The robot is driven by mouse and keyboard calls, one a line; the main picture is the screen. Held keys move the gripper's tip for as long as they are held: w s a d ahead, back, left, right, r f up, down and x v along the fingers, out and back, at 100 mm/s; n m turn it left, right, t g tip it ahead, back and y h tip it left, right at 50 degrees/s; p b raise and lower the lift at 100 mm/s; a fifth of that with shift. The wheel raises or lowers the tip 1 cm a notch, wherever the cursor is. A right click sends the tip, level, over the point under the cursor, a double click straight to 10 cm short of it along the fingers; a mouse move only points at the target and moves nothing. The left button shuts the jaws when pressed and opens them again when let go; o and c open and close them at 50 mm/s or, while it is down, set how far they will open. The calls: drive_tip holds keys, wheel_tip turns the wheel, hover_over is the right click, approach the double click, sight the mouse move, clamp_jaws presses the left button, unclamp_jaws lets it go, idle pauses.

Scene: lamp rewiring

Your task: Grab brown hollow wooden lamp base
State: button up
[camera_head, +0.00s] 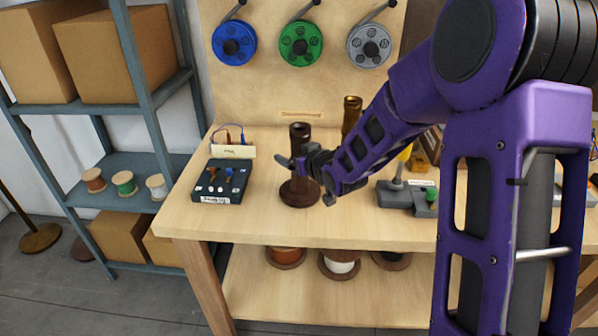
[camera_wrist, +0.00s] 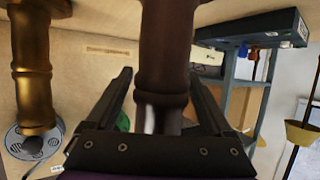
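The brown hollow wooden lamp base (camera_head: 300,135) stands upright on the workbench, with a round foot and a tall column. Its column also fills the middle of the wrist view (camera_wrist: 166,45). My gripper (camera_head: 304,178) is at the column in the head view and hides part of it. In the wrist view my gripper (camera_wrist: 161,78) has one finger on each side of the column. The fingers are spread, with a gap visible at least on the left side, so it looks open around the column.
A brass lamp base (camera_head: 352,112) stands close behind, to the right. A dark box with switches (camera_head: 222,182) lies left on the workbench (camera_head: 255,228). A grey device (camera_head: 405,195) sits to the right. Wire spools hang on the back panel. A shelf (camera_head: 130,170) stands at left.

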clamp_jaws()
drive_tip(key=shift+r, duration=0.15)
idle(0.4)
